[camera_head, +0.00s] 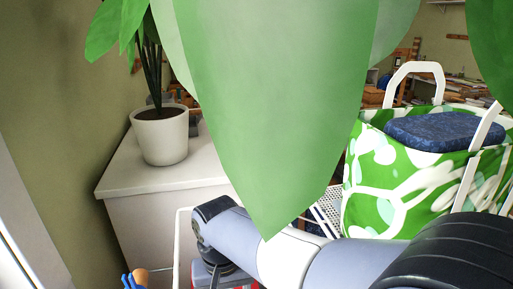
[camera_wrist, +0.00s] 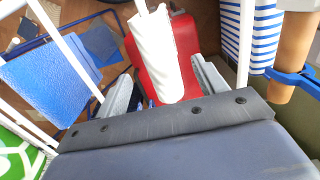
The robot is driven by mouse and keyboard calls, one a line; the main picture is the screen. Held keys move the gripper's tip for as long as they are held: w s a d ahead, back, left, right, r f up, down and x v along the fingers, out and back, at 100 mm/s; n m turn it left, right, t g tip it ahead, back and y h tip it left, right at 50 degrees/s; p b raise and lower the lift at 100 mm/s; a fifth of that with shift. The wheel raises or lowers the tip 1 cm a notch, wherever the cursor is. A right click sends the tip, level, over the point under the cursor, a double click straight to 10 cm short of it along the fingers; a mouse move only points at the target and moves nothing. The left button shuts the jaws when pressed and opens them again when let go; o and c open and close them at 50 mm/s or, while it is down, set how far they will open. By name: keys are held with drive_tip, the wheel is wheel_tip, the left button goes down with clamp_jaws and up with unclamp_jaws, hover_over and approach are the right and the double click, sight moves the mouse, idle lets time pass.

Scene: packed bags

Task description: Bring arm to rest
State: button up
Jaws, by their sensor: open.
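My arm (camera_head: 285,258) reaches across the bottom of the head view, its far end bent down at the left. My gripper (camera_wrist: 165,84) shows in the wrist view, with its two grey fingers apart. A red item (camera_wrist: 180,40) and a white cylindrical item (camera_wrist: 155,55) appear between and beyond the fingers. I cannot tell how far they are from the fingers, and nothing looks clamped. The fingers are not clear in the head view.
A large green leaf (camera_head: 275,90) hides the middle of the head view. A potted plant (camera_head: 160,138) stands on a white cabinet (camera_head: 125,180). A green-and-white bag (camera_head: 400,190) holds a dark blue item (camera_head: 445,131). White rods (camera_wrist: 245,50), a blue-striped item (camera_wrist: 250,30) and a brown cylinder (camera_wrist: 293,50) surround the gripper.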

drive_tip(key=shift+f+p, duration=0.5)
drive_tip(key=shift+f, duration=2.15)
drive_tip(key=shift+f, duration=0.1)
drive_tip(key=shift+f+b, duration=0.2)
drive_tip(key=shift+b, duration=0.1)
wheel_tip(320, 180, up, 9)
drive_tip(key=shift+f, duration=0.1)
wheel_tip(320, 180, down, 11)
drive_tip(key=b, duration=0.1)
wheel_tip(320, 180, up, 21)
drive_tip(key=p, duration=1.4)
drive_tip(key=shift+p, duration=0.4)
